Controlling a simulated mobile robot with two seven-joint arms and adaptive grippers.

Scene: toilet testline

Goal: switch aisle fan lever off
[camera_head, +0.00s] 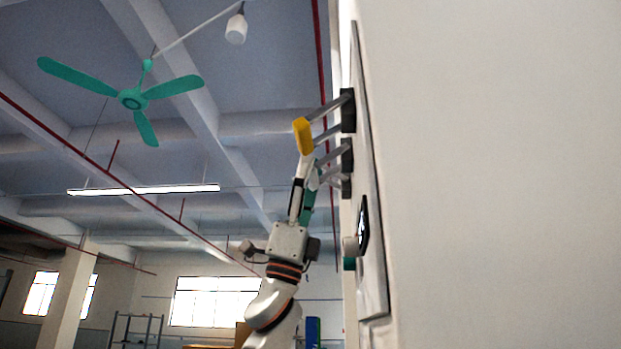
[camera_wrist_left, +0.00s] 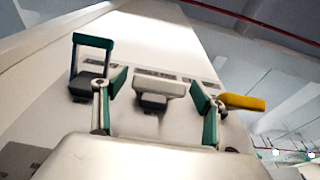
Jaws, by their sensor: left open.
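The task's wording does not let me tell which lever is the aisle fan one. Levers stick out from a wall panel (camera_head: 372,170). A yellow-handled lever (camera_head: 304,136) is nearest the top in the head view and at the right in the wrist view (camera_wrist_left: 243,102). A white-handled lever (camera_wrist_left: 160,86) lies between the open fingers of my left gripper (camera_wrist_left: 159,92), with a gap on both sides. A dark green-handled lever (camera_wrist_left: 93,42) is at the left. In the head view my left gripper (camera_head: 306,183) is beside the levers, which partly overlap it. My right gripper is out of view.
The pale wall (camera_head: 490,170) fills the right side. A dark device (camera_head: 363,222) is mounted lower on the panel. A green ceiling fan (camera_head: 132,98) and a lit tube lamp (camera_head: 145,189) hang high at left. Open room lies left of the arm.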

